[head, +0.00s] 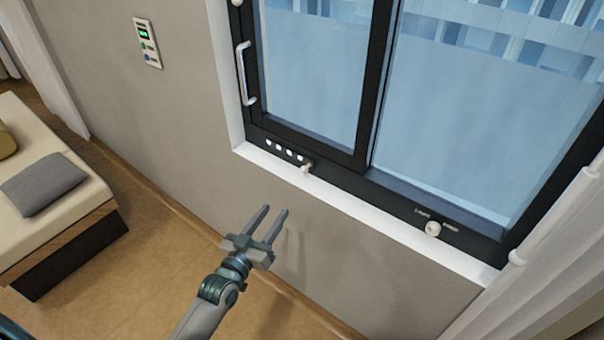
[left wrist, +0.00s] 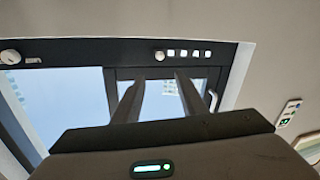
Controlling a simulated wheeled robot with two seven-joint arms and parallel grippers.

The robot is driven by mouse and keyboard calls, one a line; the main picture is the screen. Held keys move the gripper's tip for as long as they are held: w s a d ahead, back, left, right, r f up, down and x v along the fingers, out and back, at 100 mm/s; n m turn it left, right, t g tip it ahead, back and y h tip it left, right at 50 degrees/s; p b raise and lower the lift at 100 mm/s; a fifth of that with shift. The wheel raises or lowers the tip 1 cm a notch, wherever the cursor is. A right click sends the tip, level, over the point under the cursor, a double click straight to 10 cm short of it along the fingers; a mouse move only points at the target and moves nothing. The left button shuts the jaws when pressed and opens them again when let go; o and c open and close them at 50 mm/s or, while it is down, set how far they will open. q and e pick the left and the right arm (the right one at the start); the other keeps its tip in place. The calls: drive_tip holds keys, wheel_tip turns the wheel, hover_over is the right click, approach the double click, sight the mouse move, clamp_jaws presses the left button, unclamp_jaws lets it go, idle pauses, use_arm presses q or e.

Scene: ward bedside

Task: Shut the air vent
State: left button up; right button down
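The air vent (head: 284,150) is a row of several bright slots in the dark lower window frame. A small pale knob (head: 307,168) sits at the right end of the row. In the left wrist view the slots (left wrist: 189,53) and the knob (left wrist: 159,56) show at the top, with the knob left of the slots. My left gripper (head: 275,210) is open and empty, below the vent in the head view and apart from it. Its two fingers (left wrist: 160,80) point towards the frame in the left wrist view. My right gripper is not in view.
A round knob (head: 433,229) with small labels sits further right on the frame. A white handle (head: 246,73) is on the left sash. A white sill edge (head: 345,204) runs below the frame. A wall panel (head: 148,43), a bed (head: 60,205) and a curtain (head: 545,270) stand aside.

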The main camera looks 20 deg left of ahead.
sight(303, 172)
use_arm(q)
drive_tip(key=w+d+p, duration=0.1)
drive_tip(key=w, duration=0.4)
drive_tip(key=w+d+p, duration=0.1)
drive_tip(key=w, duration=0.5)
drive_tip(key=w+p, duration=0.1)
drive_tip(key=w, duration=0.5)
drive_tip(key=shift+w+d, duration=0.15)
drive_tip(key=shift+d, duration=0.25)
drive_tip(key=shift+c, duration=0.7)
